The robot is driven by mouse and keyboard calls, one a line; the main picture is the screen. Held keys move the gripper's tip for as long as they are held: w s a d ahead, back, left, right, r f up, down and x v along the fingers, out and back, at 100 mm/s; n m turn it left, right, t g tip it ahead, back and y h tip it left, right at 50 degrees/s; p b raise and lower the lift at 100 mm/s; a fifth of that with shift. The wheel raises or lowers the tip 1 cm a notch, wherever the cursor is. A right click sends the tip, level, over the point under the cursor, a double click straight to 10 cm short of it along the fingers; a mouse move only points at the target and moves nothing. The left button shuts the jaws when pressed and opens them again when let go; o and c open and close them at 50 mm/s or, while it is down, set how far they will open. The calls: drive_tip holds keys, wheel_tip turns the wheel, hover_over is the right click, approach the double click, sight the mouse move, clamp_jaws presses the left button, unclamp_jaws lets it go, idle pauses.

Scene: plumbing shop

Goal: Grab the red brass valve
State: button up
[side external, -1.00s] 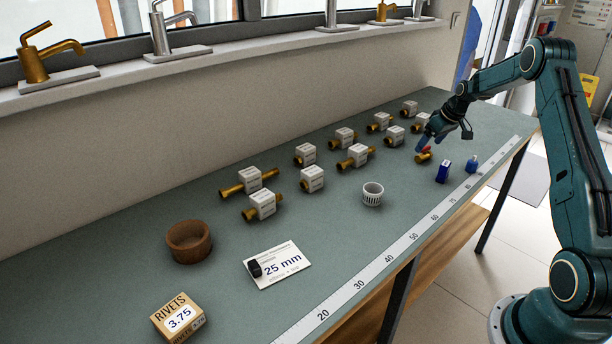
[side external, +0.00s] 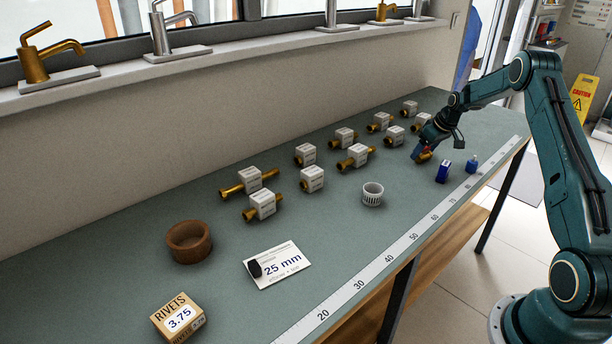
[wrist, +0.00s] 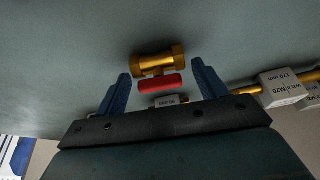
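The brass valve with a red handle (wrist: 158,64) lies on the bench top. In the wrist view its brass body is just beyond the fingertips, and its red handle (wrist: 160,84) lies between the two blue fingers. My gripper (wrist: 162,80) is open, with a gap on each side of the valve. In the side view my gripper (side external: 419,150) is down at the bench, and the brass valve (side external: 426,156) shows partly beside the fingers; its red handle is hidden there.
Several brass fittings with white tag blocks (side external: 357,153) stand in rows to the left. A blue box (side external: 443,171) and a small blue bottle (side external: 472,163) stand close on the right. A white slotted cup (side external: 372,194) is nearer. The bench front edge has a ruler strip (side external: 400,243).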

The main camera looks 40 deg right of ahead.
drive_tip(key=c, duration=0.8)
drive_tip(key=shift+r, duration=0.1)
wheel_tip(320, 180, up, 20)
drive_tip(key=shift+f, duration=0.1)
idle(0.6)
